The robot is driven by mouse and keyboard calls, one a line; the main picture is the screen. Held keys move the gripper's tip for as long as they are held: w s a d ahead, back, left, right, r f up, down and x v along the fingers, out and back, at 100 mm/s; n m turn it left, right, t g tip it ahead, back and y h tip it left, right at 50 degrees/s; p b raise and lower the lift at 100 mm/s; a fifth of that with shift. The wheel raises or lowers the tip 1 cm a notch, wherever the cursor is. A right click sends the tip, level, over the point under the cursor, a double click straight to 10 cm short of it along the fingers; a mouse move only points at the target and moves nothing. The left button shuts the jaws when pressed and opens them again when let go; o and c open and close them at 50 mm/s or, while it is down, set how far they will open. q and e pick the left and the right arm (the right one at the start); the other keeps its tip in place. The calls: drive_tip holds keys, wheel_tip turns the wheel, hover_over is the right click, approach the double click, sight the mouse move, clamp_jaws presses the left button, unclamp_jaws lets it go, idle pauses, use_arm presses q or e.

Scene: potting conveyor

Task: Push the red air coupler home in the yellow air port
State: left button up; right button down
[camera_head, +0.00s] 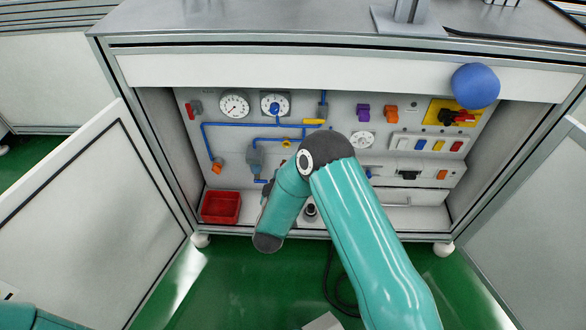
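I cannot make out a red air coupler for certain. A small yellow part (314,121) sits on the blue air piping at the upper middle of the panel; I cannot tell if it is the yellow air port. A small yellow knob-like part (286,143) sits lower on the piping. My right arm reaches up from the bottom right and bends in front of the panel's middle, hiding part of it.
The panel also holds gauges (234,106), a purple connector (363,111), an orange one (391,113) and a yellow-backed switch (463,112). A red bin (221,207) stands on the cabinet floor. A blue ball (475,86) shows at the upper right. Open doors flank the cabinet.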

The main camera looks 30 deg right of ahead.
sight(284, 161)
drive_tip(key=shift+r+b+x, duration=0.15)
drive_tip(key=shift+x, duration=0.7)
drive_tip(key=shift+r+b+x, duration=0.15)
drive_tip(key=shift+x, duration=0.65)
drive_tip(key=shift+r+b+x, duration=0.15)
drive_tip(key=shift+r+x, duration=0.05)
drive_tip(key=shift+x, duration=0.65)
drive_tip(key=shift+w, duration=0.2)
drive_tip(key=shift+w, duration=0.15)
drive_tip(key=shift+r+b+x, duration=0.15)
drive_tip(key=shift+b+x, duration=0.25)
drive_tip(key=shift+x, duration=0.3)
drive_tip(key=shift+r+b+x, duration=0.1)
drive_tip(key=shift+b+x, duration=0.25)
drive_tip(key=shift+x, duration=0.35)
drive_tip(key=c, duration=0.9)
unclamp_jaws()
drive_tip(key=shift+w, duration=0.1)
drive_tip(key=shift+a, duration=0.1)
drive_tip(key=v, duration=1.2)
